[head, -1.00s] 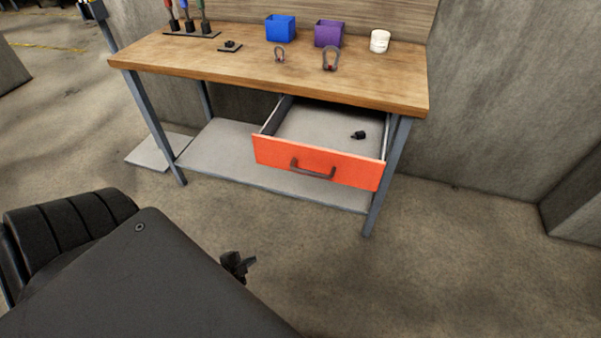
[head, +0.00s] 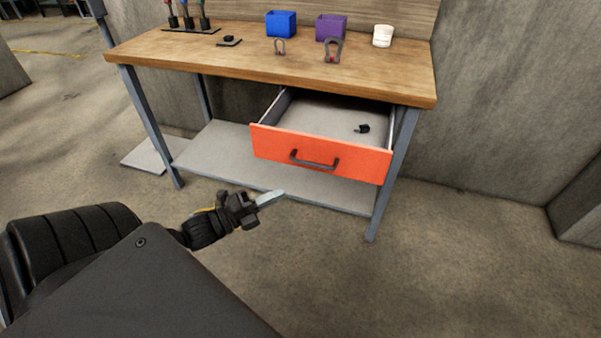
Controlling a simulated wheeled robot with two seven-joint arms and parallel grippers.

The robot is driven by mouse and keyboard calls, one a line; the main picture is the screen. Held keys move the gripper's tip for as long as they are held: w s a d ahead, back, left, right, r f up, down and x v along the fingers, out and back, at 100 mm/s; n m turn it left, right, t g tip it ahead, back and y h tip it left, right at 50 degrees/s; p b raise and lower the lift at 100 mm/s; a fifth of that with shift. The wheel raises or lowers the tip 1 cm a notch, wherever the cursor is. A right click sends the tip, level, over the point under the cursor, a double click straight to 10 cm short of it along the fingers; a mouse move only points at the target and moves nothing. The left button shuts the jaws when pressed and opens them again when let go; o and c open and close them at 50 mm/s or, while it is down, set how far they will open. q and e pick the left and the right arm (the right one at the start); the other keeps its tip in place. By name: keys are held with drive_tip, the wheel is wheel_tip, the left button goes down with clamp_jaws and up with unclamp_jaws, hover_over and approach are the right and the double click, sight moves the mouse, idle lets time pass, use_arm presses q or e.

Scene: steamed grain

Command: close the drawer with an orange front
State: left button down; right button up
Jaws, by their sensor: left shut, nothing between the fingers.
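The drawer with an orange front (head: 345,158) hangs open under the right part of the workbench. It has a dark bar handle (head: 315,162) on its front. A small black object (head: 362,129) lies inside the drawer on its pale floor. My left gripper (head: 271,199) is in front of the bench, to the lower left of the orange front and apart from it. Its fingers are shut with nothing between them. My right gripper is not in the head view.
The wooden benchtop (head: 230,60) carries a blue bin (head: 281,25), a purple bin (head: 331,28), a white cup (head: 382,36) and two shackles. A grey lower shelf (head: 225,155) runs under the drawer. The concrete floor in front is clear.

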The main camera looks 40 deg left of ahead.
use_arm(q)
approach(319, 167)
drive_tip(key=d, duration=0.3)
drive_tip(key=w, duration=0.2)
drive_tip(key=w+a, duration=0.1)
drive_tip(key=shift+w+a+r+p, duration=0.1)
drive_tip(key=shift+w+r+p, duration=0.15)
drive_tip(key=shift+w+p, duration=0.15)
drive_tip(key=shift+w+a, duration=0.15)
drive_tip(key=shift+w, duration=0.35)
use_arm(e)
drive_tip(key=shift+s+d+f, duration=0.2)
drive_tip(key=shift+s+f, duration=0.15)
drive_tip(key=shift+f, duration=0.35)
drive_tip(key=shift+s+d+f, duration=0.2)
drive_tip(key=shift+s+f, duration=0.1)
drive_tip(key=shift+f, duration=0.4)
use_arm(q)
drive_tip(key=shift+w+a, duration=0.1)
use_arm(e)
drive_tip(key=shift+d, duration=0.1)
